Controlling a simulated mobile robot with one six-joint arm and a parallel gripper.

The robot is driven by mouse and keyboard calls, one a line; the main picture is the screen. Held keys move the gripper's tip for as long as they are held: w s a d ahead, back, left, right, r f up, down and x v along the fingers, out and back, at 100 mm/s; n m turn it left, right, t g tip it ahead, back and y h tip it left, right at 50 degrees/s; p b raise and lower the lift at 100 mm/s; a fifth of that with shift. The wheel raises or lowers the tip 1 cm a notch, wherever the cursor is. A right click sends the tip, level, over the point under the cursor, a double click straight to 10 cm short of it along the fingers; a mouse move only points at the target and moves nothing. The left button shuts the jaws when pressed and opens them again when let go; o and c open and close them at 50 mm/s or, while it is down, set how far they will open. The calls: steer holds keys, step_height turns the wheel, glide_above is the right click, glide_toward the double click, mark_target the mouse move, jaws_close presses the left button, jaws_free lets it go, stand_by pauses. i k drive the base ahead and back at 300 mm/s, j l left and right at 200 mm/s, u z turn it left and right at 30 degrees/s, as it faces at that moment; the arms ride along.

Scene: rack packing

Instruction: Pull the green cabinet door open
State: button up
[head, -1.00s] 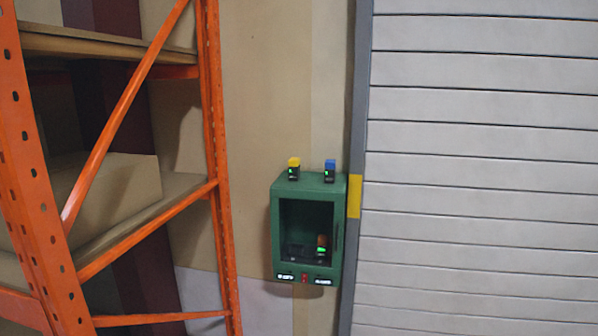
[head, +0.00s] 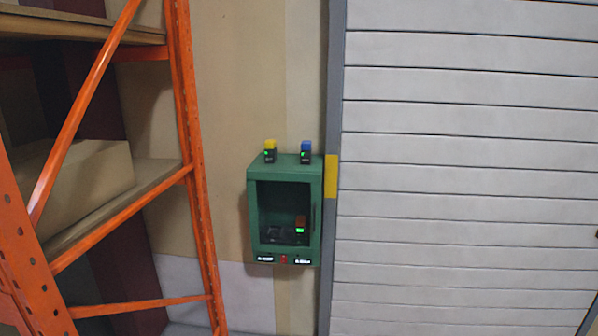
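The green cabinet (head: 251,215) hangs on the wall in the middle of the head view, between the orange rack and the grey shutter. Its framed door (head: 316,225) appears closed, with a dark, see-through middle and a dark upright handle (head: 313,217) on the right side. Inside, low down, a small device with a green light (head: 300,229) shows, beside a dark shape that I cannot make out. A yellow-topped device (head: 270,151) and a blue-topped device (head: 305,152) stand on top. My gripper is not in view.
An orange rack (head: 187,130) with a cardboard box (head: 85,180) on a shelf stands at left. A grey slatted shutter (head: 460,180) fills the right side, with a yellow patch (head: 331,176) on its frame. The wall below the cabinet looks clear.

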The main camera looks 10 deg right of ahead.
mark_target(314, 178)
steer(key=i+l, duration=0.15)
steer(key=i, duration=0.3)
steer(key=i+l, duration=0.15)
steer(key=i, duration=0.3)
steer(key=i+l+u, duration=0.1)
steer(key=i, duration=0.3)
steer(key=i+l, duration=0.25)
steer(key=i, duration=0.2)
